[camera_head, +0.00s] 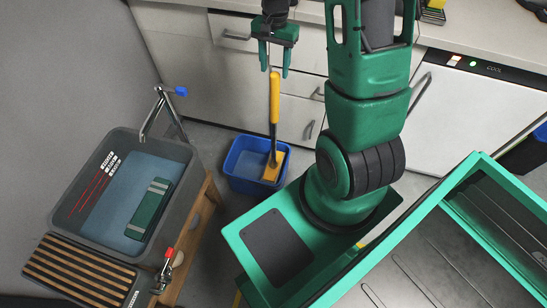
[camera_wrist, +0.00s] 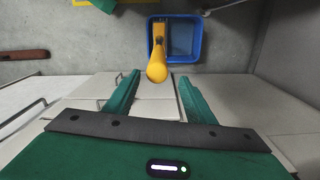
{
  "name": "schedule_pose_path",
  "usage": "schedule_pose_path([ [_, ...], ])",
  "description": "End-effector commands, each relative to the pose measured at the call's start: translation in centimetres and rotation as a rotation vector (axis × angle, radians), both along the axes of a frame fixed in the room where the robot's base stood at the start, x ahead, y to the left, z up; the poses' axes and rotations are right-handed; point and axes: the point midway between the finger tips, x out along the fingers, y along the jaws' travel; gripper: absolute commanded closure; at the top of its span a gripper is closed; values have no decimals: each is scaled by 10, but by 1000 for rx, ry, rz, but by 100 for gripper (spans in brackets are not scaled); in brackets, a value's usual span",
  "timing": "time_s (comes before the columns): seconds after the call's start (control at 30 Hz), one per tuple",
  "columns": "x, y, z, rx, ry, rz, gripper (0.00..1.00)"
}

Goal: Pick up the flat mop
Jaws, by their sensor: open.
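The flat mop (camera_head: 275,105) has a yellow upper grip, a metal shaft and a yellow head. It stands tilted slightly in a blue bucket (camera_head: 241,172) on the floor, its head at the bucket's right side. In the wrist view the mop (camera_wrist: 157,68) is seen nearly end-on, its yellow handle end close to the camera, with the blue bucket (camera_wrist: 190,42) beyond. My gripper (camera_head: 275,72) is open above the yellow grip. In the wrist view my gripper's fingers (camera_wrist: 155,82) are apart, with the handle end between or just beyond them; contact cannot be told.
White drawers with handles (camera_head: 290,100) stand behind the mop under a counter. A grey basin (camera_head: 135,190) with a green item in water is at left, beside a slatted wooden board (camera_head: 80,270). A white appliance (camera_head: 475,120) is at right.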

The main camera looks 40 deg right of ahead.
Motion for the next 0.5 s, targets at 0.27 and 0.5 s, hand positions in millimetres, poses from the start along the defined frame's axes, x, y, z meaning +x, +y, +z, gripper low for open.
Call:
schedule_pose_path([
  [0.27, 0, 0, -37, 3, 4, -6, 50],
  [0.5, 0, 0, -57, 3, 1, -5, 50],
])
